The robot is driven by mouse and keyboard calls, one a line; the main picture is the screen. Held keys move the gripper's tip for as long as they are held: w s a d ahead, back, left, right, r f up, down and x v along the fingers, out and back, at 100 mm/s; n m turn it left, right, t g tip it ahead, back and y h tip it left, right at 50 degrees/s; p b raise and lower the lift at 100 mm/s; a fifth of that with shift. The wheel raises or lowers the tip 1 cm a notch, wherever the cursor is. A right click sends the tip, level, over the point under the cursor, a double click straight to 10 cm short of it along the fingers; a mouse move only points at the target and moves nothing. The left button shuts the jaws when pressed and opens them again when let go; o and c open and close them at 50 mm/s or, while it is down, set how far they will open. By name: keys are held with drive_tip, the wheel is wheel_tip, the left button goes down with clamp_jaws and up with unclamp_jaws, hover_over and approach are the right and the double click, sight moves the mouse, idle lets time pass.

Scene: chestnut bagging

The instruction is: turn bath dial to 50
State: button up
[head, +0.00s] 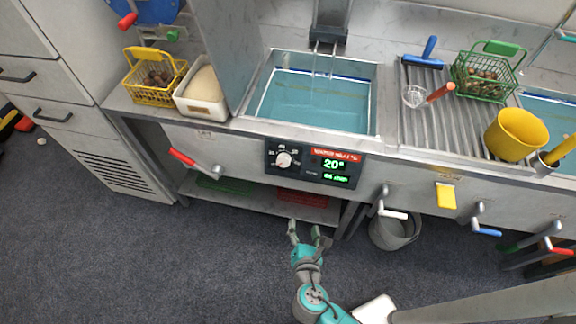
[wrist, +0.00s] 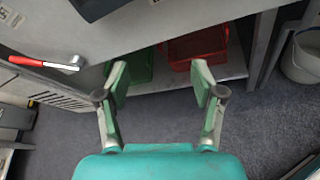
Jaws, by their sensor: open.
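The bath dial (head: 284,160) is a white knob on a black control panel (head: 313,177) on the counter's front. The panel's green display (head: 333,164) reads 20°, with a smaller green line below it that is too small to read surely. The water bath (head: 314,98) is set in the counter above the panel. My gripper (head: 309,232) is open and empty, below and in front of the panel, apart from it. In the wrist view my gripper (wrist: 160,88) has its fingers spread, and only a dark corner of the panel (wrist: 96,8) shows at the top; the dial is out of that view.
A red-handled lever (head: 195,161) sticks out left of the panel; it also shows in the wrist view (wrist: 46,63). A white-handled lever (head: 390,211) and a grey bucket (head: 396,232) are at right. Green and red crates (head: 303,198) lie on the lower shelf. Open floor lies in front.

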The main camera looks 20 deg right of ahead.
drive_tip(key=w+a+r+n+t+h, duration=0.1)
drive_tip(key=w+a+r+n+h, duration=0.15)
drive_tip(key=w+r, duration=0.2)
drive_tip(key=n+t+h, duration=0.1)
drive_tip(key=n+h, duration=0.1)
drive_tip(key=h, duration=0.1)
approach(283, 164)
drive_tip(key=shift+y, duration=0.25)
drive_tip(key=x, duration=0.9)
drive_tip(key=shift+s+r, duration=0.1)
drive_tip(key=shift+r, duration=0.15)
drive_tip(key=c, duration=1.1)
drive_tip(key=shift+c, duration=0.2)
